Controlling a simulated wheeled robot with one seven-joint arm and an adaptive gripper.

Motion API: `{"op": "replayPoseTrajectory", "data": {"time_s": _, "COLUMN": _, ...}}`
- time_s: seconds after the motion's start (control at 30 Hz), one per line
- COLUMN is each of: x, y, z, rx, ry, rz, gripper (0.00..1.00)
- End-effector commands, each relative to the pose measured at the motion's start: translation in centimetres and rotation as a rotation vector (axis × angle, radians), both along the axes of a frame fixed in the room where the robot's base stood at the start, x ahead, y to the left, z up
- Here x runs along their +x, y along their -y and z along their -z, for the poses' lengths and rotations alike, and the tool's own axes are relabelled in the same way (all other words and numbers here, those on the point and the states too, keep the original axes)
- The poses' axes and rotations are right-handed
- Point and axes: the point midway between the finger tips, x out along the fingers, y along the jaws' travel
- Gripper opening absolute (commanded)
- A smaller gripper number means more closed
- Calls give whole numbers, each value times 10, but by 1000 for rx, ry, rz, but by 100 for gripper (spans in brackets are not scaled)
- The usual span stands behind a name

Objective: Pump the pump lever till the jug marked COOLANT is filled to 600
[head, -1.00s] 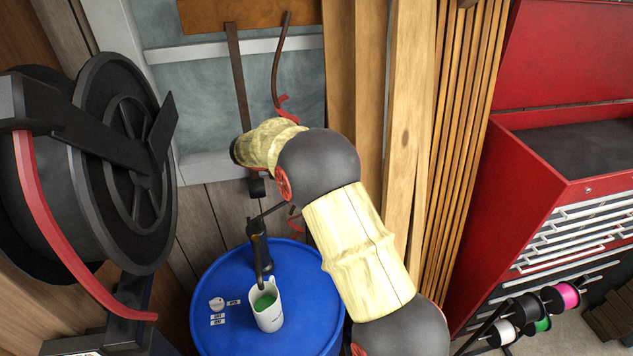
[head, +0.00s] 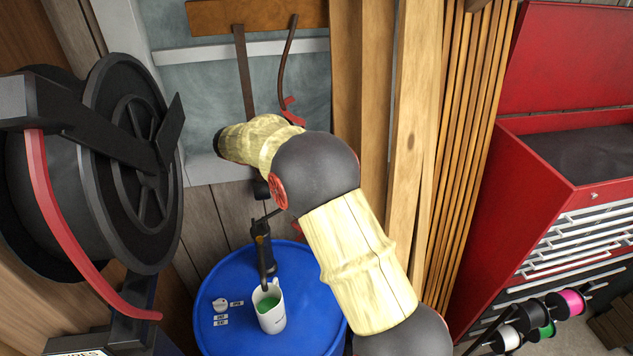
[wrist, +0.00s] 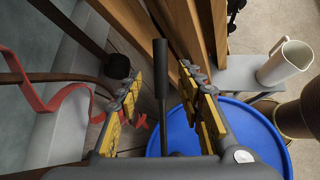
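A white jug (head: 272,320) with green liquid inside stands upright on the blue drum (head: 213,335). Its side marking is too small to read, as is any level scale. The dark pump (head: 262,245) rises from the drum behind the jug, its spout over the jug's mouth. The pump lever (wrist: 160,70) shows in the wrist view as a dark bar with a thicker grip. My gripper (wrist: 160,85) is open, with yellow-padded fingers on either side of the lever and gaps visible on both sides. In the head view my arm hides the gripper and part of the lever.
Small white labels (head: 221,318) lie on the drum left of the jug. Another white jug (wrist: 287,62) stands on a grey surface in the wrist view. A black hose reel (head: 130,170) is left, timber boards (head: 400,120) behind, a red tool cabinet (head: 530,190) right.

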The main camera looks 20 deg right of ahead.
Motion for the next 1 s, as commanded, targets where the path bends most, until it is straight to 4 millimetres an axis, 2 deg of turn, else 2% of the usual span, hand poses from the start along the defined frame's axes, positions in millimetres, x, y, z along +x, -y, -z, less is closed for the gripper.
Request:
{"op": "replayPoseTrajectory", "data": {"time_s": 0.1, "x": 0, "y": -19, "z": -16, "rx": -1, "ry": 3, "rz": -3, "gripper": 38}}
{"op": "replayPoseTrajectory", "data": {"time_s": 0.33, "x": -2, "y": -39, "z": -35, "rx": 0, "ry": 0, "rz": -1, "gripper": 38}}
{"op": "replayPoseTrajectory", "data": {"time_s": 1.0, "x": -1, "y": -43, "z": -39, "rx": 2, "ry": 26, "rz": 19, "gripper": 38}}
